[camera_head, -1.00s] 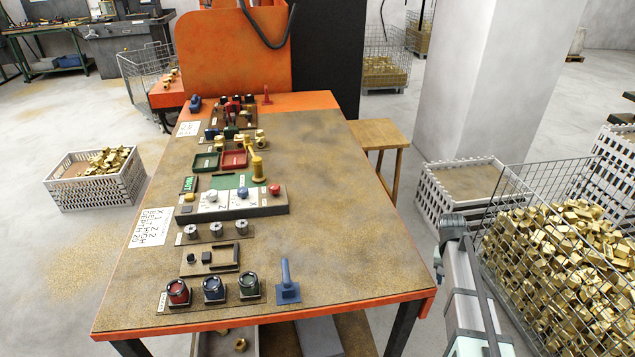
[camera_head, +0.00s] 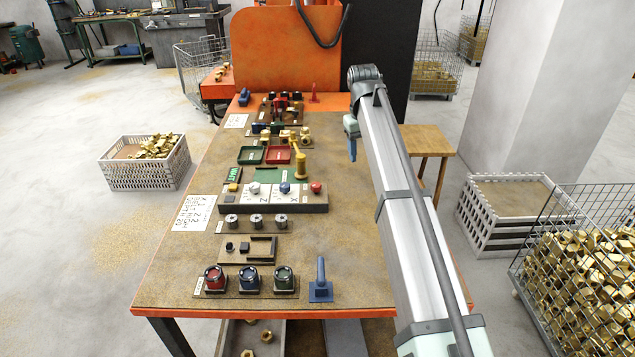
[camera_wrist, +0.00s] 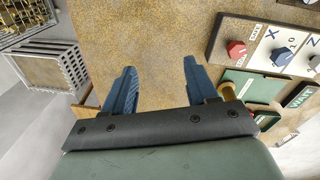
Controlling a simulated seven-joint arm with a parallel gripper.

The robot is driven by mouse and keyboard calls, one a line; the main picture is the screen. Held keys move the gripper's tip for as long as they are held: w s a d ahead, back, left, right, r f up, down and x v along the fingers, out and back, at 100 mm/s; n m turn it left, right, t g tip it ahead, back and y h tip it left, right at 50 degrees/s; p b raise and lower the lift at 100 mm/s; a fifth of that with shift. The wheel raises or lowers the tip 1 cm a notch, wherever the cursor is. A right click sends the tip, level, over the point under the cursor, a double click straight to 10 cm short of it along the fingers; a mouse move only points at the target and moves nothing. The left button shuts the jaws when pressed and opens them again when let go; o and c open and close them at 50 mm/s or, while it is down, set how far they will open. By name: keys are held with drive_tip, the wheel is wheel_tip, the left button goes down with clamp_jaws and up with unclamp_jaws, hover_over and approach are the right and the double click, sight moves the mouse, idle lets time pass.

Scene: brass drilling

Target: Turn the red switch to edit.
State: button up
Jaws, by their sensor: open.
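A red switch (camera_head: 315,188) sits at the right end of a raised panel (camera_head: 262,208), beside a blue knob (camera_head: 285,188) and a white knob (camera_head: 254,188). In the wrist view the red switch (camera_wrist: 236,49) is at the upper right, with a small label beside it that I cannot read surely. The blue knob (camera_wrist: 281,56) is right of it. My gripper (camera_wrist: 160,68) is open and empty above bare tabletop, apart from the switch. In the head view my gripper (camera_head: 351,145) hangs over the table's right side, beyond and right of the switch.
A yellow upright post (camera_head: 300,165) stands just behind the panel, near red and green trays (camera_head: 278,155). Red, blue and green knobs (camera_head: 249,278) and a blue handle (camera_head: 320,285) are at the front. The table's right side (camera_head: 350,230) is clear.

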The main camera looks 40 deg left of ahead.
sight(317, 186)
drive_tip(key=s+a+r+n+g, duration=0.1)
drive_tip(key=s+a+r+n, duration=0.25)
drive_tip(key=s+a, duration=0.55)
drive_tip(key=shift+n, duration=0.25)
drive_tip(key=f, duration=1.4)
drive_tip(key=shift+w+a+f, duration=0.15)
drive_tip(key=shift+w+f, duration=0.05)
drive_tip(key=shift+f, duration=0.15)
drive_tip(key=shift+c, duration=0.2)
drive_tip(key=c, duration=1)
